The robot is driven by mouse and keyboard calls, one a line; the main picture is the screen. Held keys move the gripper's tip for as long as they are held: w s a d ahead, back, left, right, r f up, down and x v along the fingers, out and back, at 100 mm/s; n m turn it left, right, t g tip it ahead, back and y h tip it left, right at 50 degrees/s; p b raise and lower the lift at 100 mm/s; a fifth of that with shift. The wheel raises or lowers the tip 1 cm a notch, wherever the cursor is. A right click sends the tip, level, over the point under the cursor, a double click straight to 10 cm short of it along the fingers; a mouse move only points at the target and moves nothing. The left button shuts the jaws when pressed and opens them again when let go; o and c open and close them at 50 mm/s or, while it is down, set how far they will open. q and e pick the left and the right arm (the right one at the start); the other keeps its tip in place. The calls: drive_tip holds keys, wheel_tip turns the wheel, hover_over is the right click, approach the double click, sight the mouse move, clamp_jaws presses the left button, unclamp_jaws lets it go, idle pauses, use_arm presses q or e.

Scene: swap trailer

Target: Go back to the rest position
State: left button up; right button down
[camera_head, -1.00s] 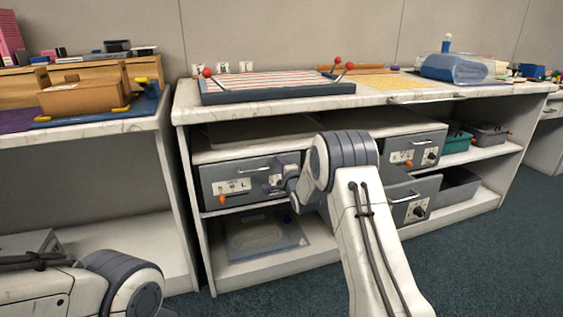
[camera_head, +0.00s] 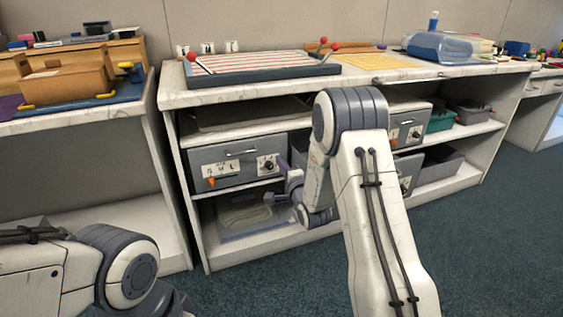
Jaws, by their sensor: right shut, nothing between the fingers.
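My right arm (camera_head: 365,190) reaches from the lower right toward the shelf unit, its elbow high in the middle.
A wooden box (camera_head: 68,85) stands on the left counter. Carpet (camera_head: 475,240) is clear at right.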

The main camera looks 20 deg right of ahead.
drive_tip(key=s+a+n+g+y, duration=0.3)
drive_tip(key=s+a+n+g, duration=0.8)
drive_tip(key=a, duration=0.7)
drive_tip(key=s+a+n+g+h, duration=0.2)
drive_tip(key=s+n+g, duration=0.85)
drive_tip(key=s, duration=2.15)
wheel_tip(320, 180, up, 38)
drive_tip(key=n+t+p, duration=0.3)
drive_tip(key=p, duration=3.5)
drive_tip(key=shift+n, duration=0.35)
drive_tip(key=shift+s+t, duration=0.1)
drive_tip(key=shift+t, duration=0.15)
